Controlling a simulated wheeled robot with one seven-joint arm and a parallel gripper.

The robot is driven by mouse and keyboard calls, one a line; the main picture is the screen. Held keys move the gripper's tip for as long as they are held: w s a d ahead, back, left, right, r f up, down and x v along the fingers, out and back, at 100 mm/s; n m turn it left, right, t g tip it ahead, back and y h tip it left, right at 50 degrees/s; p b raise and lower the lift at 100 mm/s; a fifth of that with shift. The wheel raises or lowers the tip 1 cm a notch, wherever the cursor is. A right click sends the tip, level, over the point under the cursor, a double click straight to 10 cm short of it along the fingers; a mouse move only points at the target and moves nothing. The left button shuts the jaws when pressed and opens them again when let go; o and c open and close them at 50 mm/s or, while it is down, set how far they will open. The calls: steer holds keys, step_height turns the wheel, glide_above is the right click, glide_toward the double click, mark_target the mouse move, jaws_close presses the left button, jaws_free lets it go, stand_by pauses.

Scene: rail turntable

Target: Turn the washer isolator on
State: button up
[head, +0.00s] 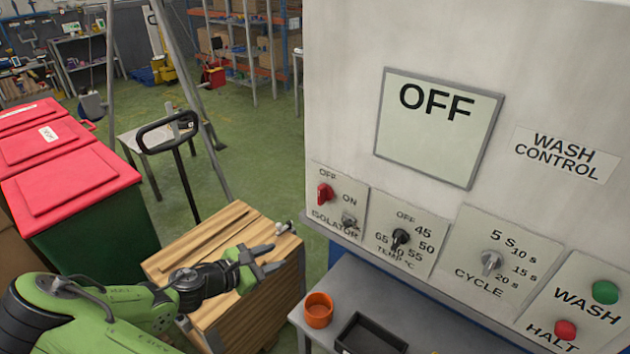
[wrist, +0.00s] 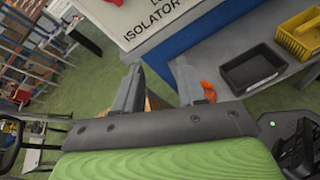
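The isolator panel (head: 335,205) is at the lower left of the white wash control cabinet in the head view. Its red switch handle (head: 325,193) sits under the OFF mark, with the ON mark to its lower right. A small grey fitting (head: 348,220) is below ON. The large display (head: 437,125) reads OFF. My gripper (head: 275,257) is open and empty, left of and below the isolator, apart from it. The wrist view shows the spread fingers (wrist: 158,92), the ISOLATOR label (wrist: 155,20) and a bit of red (wrist: 114,2) at the top edge.
Temperature (head: 401,238), cycle (head: 490,262) and wash/halt controls lie right of the isolator. A grey bench below holds an orange cup (head: 318,310) and a black tray (head: 368,337). A wooden stack (head: 215,245) is beneath my gripper. Red-lidded bins (head: 70,180) stand left.

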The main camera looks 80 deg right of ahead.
steer(key=d+r+n+h+p, duration=0.2)
steer(key=d+r+n+h, duration=0.2)
steer(key=r+n+h, duration=0.15)
steer(key=p, duration=0.1)
glide_toward(319, 191)
steer(key=shift+y, duration=0.45)
steer(key=x, duration=0.8)
steer(key=shift+d+r, duration=0.3)
steer(key=shift+d, duration=0.15)
jaws_close()
